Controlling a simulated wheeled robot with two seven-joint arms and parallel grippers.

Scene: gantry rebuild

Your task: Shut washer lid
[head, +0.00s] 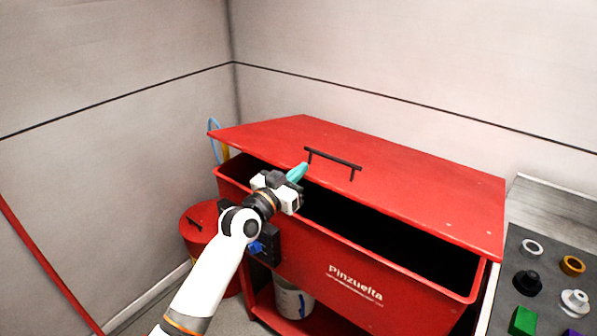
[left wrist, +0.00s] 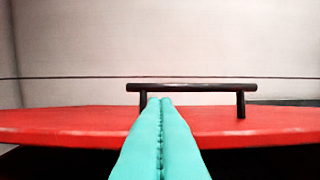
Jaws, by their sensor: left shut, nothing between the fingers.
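The red parts washer (head: 345,262) stands in the corner with its red lid (head: 400,178) partly open. A dark gap shows between the lid's front edge and the tub's rim. A black bar handle (head: 333,160) sits on the lid near its front edge; it also shows in the left wrist view (left wrist: 192,87). My left gripper (head: 298,172) has teal fingers, is shut and empty, and is at the lid's front edge, just left of the handle. My right gripper is not in view.
A red round can (head: 200,222) with a lid stands left of the washer. A bench with a dark mat (head: 545,260) holding several small parts is at the right. Walls close in behind and left.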

